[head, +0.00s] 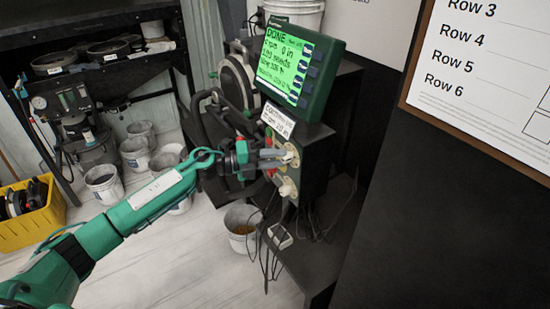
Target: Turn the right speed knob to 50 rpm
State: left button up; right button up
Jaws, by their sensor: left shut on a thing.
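A dark control box (315,160) stands on a black bench and carries pale cream knobs. My left gripper (284,156) reaches in from the left and is shut on the upper pale knob (292,153). Its fingers cover part of that knob. A second pale knob (288,188) sits lower on the same face, clear of the fingers. I cannot tell the knob's pointer angle or scale marks. Above the box, a green-framed screen (285,65) is lit and reads "DONE" with smaller lines, too small to read surely. My right gripper is not in view.
A white label (278,121) is fixed between screen and box. Cables hang below the box near a bucket (243,222). A yellow crate (35,228) and several white buckets stand at the left. A board with row names (485,70) is at the right.

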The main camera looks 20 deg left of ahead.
pick_arm(q)
jog(key=shift+f, duration=0.1)
dwell(0.4)
jog(key=o, duration=1)
jog(key=shift+c, duration=0.2)
jog(key=b+v, duration=0.4)
jog(key=v, duration=0.9)
jog(key=shift+s+a, duration=0.15)
jog(key=shift+a, duration=0.2)
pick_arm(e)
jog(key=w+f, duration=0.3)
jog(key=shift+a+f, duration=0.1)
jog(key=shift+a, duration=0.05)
